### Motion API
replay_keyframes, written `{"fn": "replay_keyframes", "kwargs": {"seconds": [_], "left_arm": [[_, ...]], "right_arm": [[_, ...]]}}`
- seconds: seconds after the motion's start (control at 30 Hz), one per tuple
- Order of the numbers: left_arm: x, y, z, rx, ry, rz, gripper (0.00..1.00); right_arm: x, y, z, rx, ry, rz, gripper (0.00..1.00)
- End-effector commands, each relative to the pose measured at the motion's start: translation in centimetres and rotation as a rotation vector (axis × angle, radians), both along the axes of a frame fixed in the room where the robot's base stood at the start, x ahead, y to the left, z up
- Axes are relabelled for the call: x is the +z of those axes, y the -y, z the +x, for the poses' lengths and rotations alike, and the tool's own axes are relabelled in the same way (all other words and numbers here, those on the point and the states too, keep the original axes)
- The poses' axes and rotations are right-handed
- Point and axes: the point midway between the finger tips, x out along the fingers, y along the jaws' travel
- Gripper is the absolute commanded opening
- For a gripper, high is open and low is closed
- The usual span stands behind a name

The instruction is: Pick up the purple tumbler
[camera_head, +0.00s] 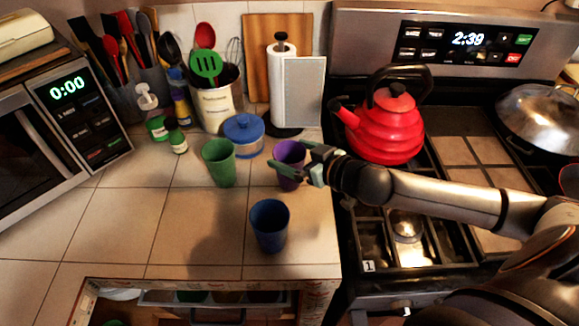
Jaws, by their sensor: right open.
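The purple tumbler (290,153) stands upright on the tiled counter, near the stove side. My right gripper (279,161) reaches in from the right at the tumbler and covers part of its front and right side. Its fingers are open; one finger lies across the front of the tumbler and the other is near its right rim. I cannot tell whether they touch it. My left gripper is not in view.
A green tumbler (219,163) stands left of the purple one, and a blue tumbler (269,226) stands nearer the front edge. A blue-lidded jar (244,135) is behind. A red kettle (385,128) is on the stove at right. The counter's left front is clear.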

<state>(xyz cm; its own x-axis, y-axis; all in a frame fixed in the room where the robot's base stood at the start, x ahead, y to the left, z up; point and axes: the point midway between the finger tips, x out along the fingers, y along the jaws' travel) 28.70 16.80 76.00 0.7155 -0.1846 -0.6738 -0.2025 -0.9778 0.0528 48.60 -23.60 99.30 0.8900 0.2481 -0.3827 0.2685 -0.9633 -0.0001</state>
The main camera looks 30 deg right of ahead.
Motion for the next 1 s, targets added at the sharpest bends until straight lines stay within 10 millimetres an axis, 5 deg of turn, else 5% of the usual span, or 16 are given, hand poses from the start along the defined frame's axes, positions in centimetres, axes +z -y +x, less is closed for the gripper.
{"fn": "replay_keyframes", "kwargs": {"seconds": [0.4,1.0], "left_arm": [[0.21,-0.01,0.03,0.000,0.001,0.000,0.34],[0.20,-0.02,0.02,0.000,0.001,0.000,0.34]], "right_arm": [[-0.50,-0.35,1.10,0.001,-0.001,-0.001,1.00],[-0.50,-0.34,1.07,0.001,-0.001,-0.001,0.33]]}}
